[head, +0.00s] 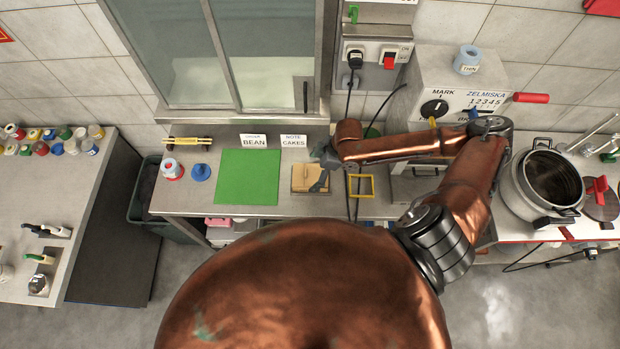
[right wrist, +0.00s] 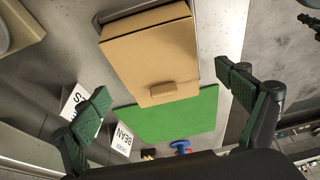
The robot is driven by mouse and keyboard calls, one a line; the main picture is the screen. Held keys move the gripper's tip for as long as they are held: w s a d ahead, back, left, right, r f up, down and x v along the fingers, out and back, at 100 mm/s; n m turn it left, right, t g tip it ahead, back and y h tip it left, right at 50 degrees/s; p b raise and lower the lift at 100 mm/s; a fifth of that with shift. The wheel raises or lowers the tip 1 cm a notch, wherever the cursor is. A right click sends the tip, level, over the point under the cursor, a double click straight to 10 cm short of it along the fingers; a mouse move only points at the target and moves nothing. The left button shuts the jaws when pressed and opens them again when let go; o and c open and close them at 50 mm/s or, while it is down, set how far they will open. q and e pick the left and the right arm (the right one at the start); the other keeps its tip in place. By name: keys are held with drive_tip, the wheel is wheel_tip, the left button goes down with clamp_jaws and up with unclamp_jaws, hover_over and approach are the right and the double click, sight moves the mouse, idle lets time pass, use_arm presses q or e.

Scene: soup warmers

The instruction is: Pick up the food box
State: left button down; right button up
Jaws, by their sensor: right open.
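The food box (head: 304,178) is a small tan cardboard box on the metal counter, just right of the green mat (head: 248,178). In the right wrist view the box (right wrist: 152,55) shows large, with a small tab on its near side. My right gripper (head: 325,172) is at the box's right side in the head view and hides part of it. In the right wrist view its two fingers (right wrist: 168,95) are spread wide, with the box ahead between them and nothing held. I cannot tell whether a finger touches the box. My left gripper is not in view.
Two label cards (head: 254,141) stand behind the box. A yellow frame (head: 361,186) lies to its right, with hanging cables nearby. A blue item (head: 201,172) is left of the green mat. A large pot (head: 547,180) stands far right.

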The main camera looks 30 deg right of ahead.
drive_tip(key=shift+x, duration=1.45)
drive_tip(key=shift+c, duration=0.2)
drive_tip(key=c, duration=1.2)
drive_tip(key=shift+o, duration=0.2)
drive_tip(key=shift+r, duration=0.1)
